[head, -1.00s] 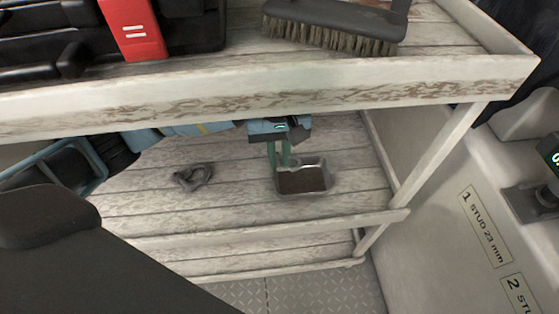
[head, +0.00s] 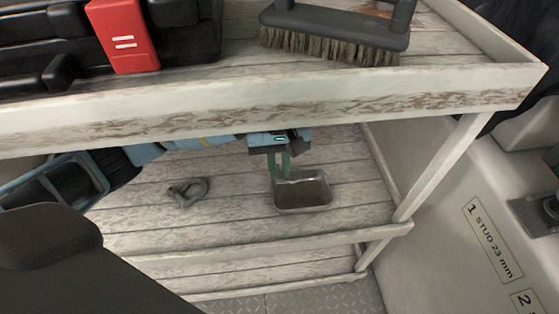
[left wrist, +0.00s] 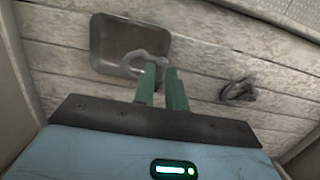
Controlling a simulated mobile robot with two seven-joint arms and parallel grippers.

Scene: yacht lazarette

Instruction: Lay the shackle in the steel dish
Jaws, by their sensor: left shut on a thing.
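My left gripper (head: 280,172) reaches in under the upper shelf and hangs over the steel dish (head: 302,207), by its back left part. Its green fingers also show in the left wrist view (left wrist: 162,72). They are shut on a grey curved loop, which I take for the shackle (left wrist: 135,57). The loop lies across the dish (left wrist: 101,43) in that view; I cannot tell whether it touches the dish. In the head view I cannot make the loop out. My right gripper is not in view.
A second grey, bent metal piece (head: 187,191) lies on the lower shelf (head: 235,215), left of the dish. The upper shelf's front rim (head: 300,105) runs above my gripper. A brush (head: 335,35) and a red-latched black case (head: 180,40) stand on top.

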